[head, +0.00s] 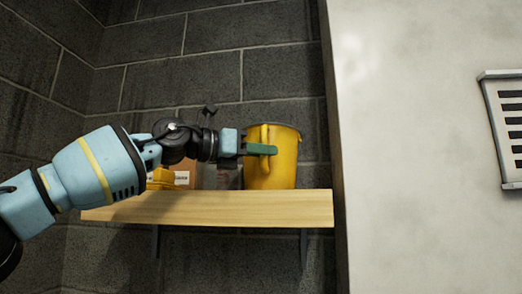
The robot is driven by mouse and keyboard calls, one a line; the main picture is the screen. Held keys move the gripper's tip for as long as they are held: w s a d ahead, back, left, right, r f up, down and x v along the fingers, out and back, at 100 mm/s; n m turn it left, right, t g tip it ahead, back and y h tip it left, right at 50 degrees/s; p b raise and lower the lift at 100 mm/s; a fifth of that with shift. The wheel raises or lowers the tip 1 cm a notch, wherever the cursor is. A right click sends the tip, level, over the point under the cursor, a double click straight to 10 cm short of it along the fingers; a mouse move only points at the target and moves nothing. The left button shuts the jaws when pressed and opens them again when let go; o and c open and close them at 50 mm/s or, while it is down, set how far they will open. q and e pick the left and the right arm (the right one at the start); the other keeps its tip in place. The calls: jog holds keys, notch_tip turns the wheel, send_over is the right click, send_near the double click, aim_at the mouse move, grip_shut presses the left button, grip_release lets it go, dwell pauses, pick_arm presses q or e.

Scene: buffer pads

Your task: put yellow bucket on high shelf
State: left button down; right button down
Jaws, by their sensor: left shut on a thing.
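The yellow bucket (284,158) is upright at the right end of the wooden shelf (215,208). Its base looks level with the shelf board, but I cannot tell whether it rests on it or hangs just above it. My left gripper (262,149) reaches in from the left and is shut on the bucket's upright handle on its near side. The bucket's far side is hidden. My right gripper is not in view.
A brown box (211,175) and a yellow object (160,178) stand on the shelf behind my left arm, partly hidden. A dark block wall is behind. A pale wall with a vent (508,128) stands close to the right of the bucket.

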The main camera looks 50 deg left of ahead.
pick_arm(q)
jog(key=c, duration=1.4)
grip_release()
jog(key=shift+f, duration=0.1)
jog(key=shift+s+a, duration=0.1)
jog(key=shift+s, duration=0.4)
jog(key=v, duration=1.1)
jog(key=shift+w, duration=0.1)
